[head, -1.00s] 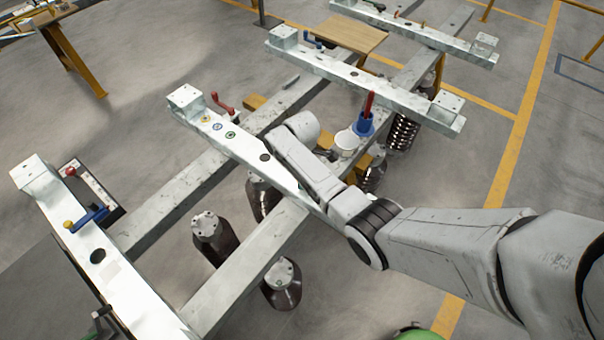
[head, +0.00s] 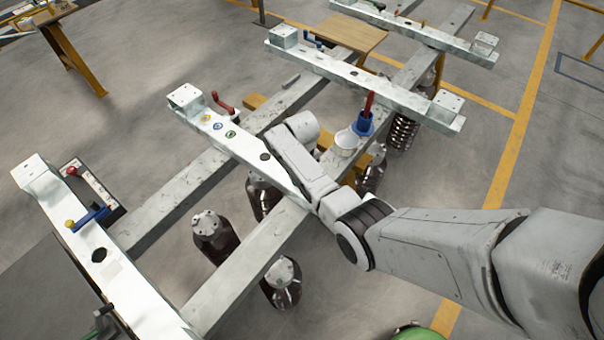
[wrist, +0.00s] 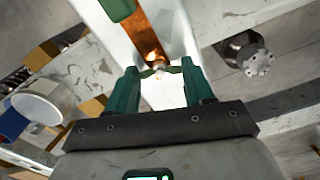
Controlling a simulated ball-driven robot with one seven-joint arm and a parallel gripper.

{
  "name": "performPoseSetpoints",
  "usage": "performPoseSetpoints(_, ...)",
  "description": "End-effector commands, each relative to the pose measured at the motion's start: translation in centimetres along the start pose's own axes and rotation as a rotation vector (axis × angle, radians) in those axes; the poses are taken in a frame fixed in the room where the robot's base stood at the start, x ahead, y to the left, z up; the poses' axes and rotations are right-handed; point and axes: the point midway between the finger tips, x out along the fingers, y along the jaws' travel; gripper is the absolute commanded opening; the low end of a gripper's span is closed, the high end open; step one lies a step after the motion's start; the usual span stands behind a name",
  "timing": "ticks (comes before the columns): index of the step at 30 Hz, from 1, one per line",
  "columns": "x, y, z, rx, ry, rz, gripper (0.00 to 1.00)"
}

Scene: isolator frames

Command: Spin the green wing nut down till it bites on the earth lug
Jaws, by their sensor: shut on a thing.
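In the wrist view, the two dark green fingers of my gripper (wrist: 160,74) reach up onto the white beam, one on each side of the small wing nut (wrist: 157,67). The gripper is shut on the nut's wings, which look pale green with a brassy middle. A copper-coloured strip (wrist: 153,25) runs along the beam away from the nut; the earth lug cannot be told apart from it. Whether the nut touches the metal under it cannot be seen. In the head view my arm hides the gripper, nut and strip.
A white cup (head: 345,143) and a blue holder (head: 363,124) stand right of my arm. Dark cylinders (head: 210,231) stand below.

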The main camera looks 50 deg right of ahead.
Motion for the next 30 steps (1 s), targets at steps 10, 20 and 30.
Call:
performPoseSetpoints(10,-0.19,-0.01,-0.16,0.329,0.003,0.000,0.21)
performPoseSetpoints(20,-0.18,-0.02,-0.16,0.642,0.003,0.000,0.21)
performPoseSetpoints(30,-0.18,-0.05,-0.17,0.964,0.003,-0.001,0.21)
